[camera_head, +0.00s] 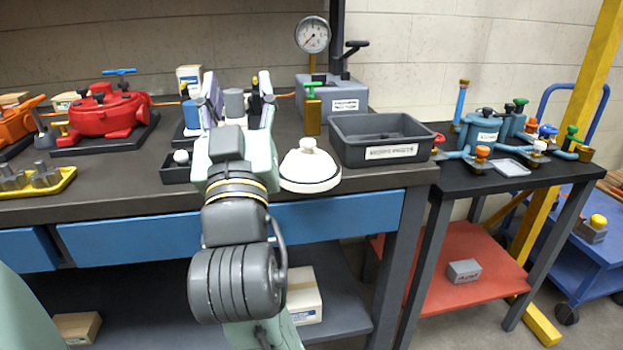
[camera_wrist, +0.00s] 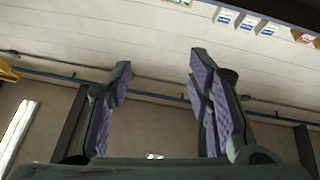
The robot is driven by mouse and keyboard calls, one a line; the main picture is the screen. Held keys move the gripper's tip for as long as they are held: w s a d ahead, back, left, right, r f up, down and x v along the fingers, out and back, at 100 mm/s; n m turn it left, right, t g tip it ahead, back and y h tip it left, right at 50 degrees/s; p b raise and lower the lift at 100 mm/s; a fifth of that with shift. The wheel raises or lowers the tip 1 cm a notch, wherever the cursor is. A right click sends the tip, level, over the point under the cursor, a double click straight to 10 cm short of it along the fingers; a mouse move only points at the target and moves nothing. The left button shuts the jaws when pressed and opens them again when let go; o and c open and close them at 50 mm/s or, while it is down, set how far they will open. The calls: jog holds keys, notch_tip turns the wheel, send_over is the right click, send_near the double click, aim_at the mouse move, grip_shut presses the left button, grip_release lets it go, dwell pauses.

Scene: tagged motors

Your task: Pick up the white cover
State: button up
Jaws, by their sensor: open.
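The white cover (camera_head: 309,168) is a round, domed lid with a knob on top and a dark band near its rim. It sits near the front edge of the dark workbench (camera_head: 368,188) in the head view. My gripper (camera_head: 238,85) is just left of the cover, raised with its fingers pointing upward and away. The fingers are spread apart with nothing between them. The cover does not show in the wrist view.
A grey bin (camera_head: 381,131) stands right of the cover. Behind are a grey box with a gauge (camera_head: 313,36) and a green-handled brass valve (camera_head: 312,108). A red motor housing (camera_head: 108,116) is at left. A small black tray (camera_head: 180,172) lies left of my wrist.

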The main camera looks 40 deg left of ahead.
aim_at(307, 146)
jog(key=w+d+f+m+h+b, duration=0.1)
jog(key=w+d+f+m+h, duration=0.1)
jog(key=w+f+m+h, duration=0.3)
jog(key=w+d+f+h+b, duration=0.1)
jog(key=d+f+h, duration=0.1)
jog(key=f+h, duration=0.35)
jog(key=shift+g+y, duration=0.4)
jog(key=shift+y, duration=0.45)
jog(key=p+x, duration=0.2)
jog(key=p, duration=0.1)
jog(key=f+p+x, duration=0.1)
jog(key=p+x, duration=0.1)
jog(key=p, duration=0.2)
jog(key=shift+w, duration=0.1)
jog(key=p, duration=0.3)
jog(key=shift+w+a+f+p, duration=0.15)
jog(key=shift+w+p, duration=0.15)
jog(key=shift+f, duration=0.1)
jog(key=shift+w, duration=0.1)
jog(key=shift+p+x, duration=0.95)
jog(key=shift+x, duration=1.65)
jog(key=shift+a+f, duration=0.1)
jog(key=shift+c, duration=0.6)
